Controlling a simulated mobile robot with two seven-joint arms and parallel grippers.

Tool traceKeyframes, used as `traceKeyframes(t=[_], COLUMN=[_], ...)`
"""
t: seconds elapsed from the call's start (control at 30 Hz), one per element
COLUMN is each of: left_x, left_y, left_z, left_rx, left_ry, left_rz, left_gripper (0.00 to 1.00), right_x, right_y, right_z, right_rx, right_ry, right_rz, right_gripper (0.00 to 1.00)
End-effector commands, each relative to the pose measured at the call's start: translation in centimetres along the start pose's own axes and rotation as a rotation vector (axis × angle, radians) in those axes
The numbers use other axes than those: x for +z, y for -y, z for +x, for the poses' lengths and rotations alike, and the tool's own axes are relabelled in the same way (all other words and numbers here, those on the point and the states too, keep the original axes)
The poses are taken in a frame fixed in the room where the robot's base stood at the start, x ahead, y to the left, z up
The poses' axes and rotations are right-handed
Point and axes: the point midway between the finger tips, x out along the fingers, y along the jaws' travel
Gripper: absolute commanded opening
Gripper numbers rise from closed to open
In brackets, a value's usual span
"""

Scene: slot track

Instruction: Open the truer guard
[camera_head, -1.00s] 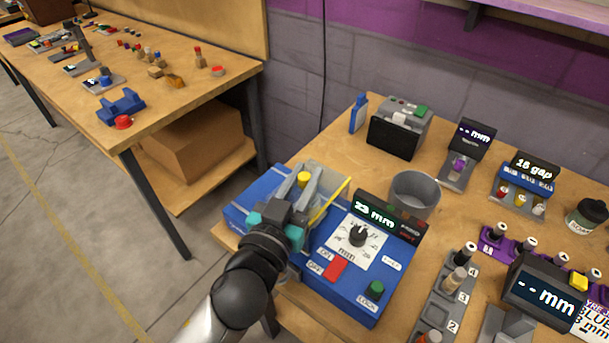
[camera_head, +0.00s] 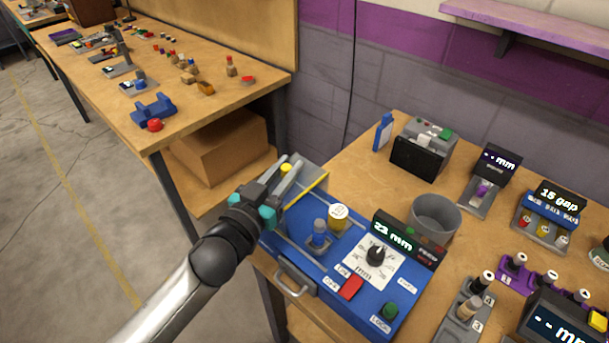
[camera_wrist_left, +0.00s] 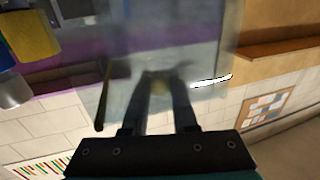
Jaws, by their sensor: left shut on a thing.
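The truer is a blue machine (camera_head: 345,312) with a dial, a red switch and a display reading 22 mm. Its clear guard (camera_head: 312,171) with a yellow edge stands tilted up at the truer's back left. My left gripper (camera_head: 290,171) is shut on the guard's yellow knob (camera_head: 286,167). In the left wrist view the see-through guard (camera_wrist_left: 200,50) lies across the fingers (camera_wrist_left: 158,100), and the knob shows only faintly. Under the guard's former place, a grey-blue post (camera_head: 319,230) and a yellow, white-topped part (camera_head: 338,216) are uncovered. My right gripper is not in view.
A grey bin (camera_head: 436,218) stands behind the truer's display. A grey box with a black front (camera_head: 413,157) and several gauges stand farther back and right. A second bench (camera_head: 205,115) is at the left, with open floor between it and my arm.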

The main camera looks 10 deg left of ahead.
Motion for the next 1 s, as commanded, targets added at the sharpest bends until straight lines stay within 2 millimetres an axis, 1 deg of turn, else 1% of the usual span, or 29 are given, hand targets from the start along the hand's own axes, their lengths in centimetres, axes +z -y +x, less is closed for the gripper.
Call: traceKeyframes(t=[0.27, 0.3, 0.53, 0.83, 1.0], left_x=[-0.1, -0.1, -0.1, 0.0, 0.1], left_y=[0.1, 0.1, 0.0, 0.0, 0.0], left_z=[0.1, 0.1, 0.0, -0.1, -1.2], left_rx=[0.001, 0.001, 0.001, 0.001, 0.001], left_ry=[-0.004, -0.004, -0.003, -0.001, 0.001], left_rz=[-0.002, -0.002, -0.002, -0.002, -0.004], left_gripper=[0.00, 0.30, 0.55, 0.56, 0.56], right_x=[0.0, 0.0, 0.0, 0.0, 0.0], right_y=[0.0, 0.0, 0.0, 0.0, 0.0], right_z=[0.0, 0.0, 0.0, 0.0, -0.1], right_rx=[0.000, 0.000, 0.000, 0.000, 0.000], right_ry=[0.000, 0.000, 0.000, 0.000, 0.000], right_rz=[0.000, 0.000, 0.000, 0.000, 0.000], right_gripper=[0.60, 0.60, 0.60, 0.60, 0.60])
